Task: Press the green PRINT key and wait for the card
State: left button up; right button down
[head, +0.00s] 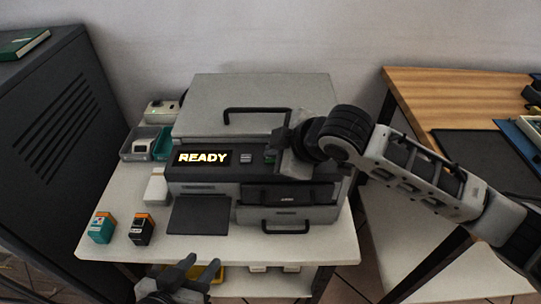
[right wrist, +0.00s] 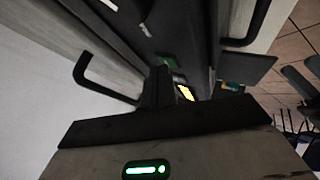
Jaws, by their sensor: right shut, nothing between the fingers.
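A grey and black printer (head: 255,110) stands on a white table, its display (head: 203,158) lit with READY. The green PRINT key (head: 270,157) is on the front panel right of the display, partly hidden by my right gripper. My right gripper (head: 283,145) is shut and empty, its tips at the panel by the key. In the right wrist view the green key (right wrist: 168,62) shows just past the shut fingers (right wrist: 160,75); I cannot tell if they touch it. The dark output tray (head: 198,215) looks bare. My left gripper (head: 198,264) is open and empty before the table's front edge.
A teal cartridge box (head: 101,227) and a black and orange one (head: 142,229) stand at the table's front left. A grey bin (head: 146,143) is left of the printer. A wooden desk (head: 450,95) is at right, a dark cabinet (head: 60,130) at left.

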aim_at(274, 161)
jog(key=shift+f, duration=0.2)
dwell(0.3)
jog(key=shift+r+p, duration=0.8)
jog(key=shift+p, duration=0.35)
jog(key=shift+r, duration=0.1)
notch_tip(274, 161, up, 5)
jog(key=p, duration=0.6)
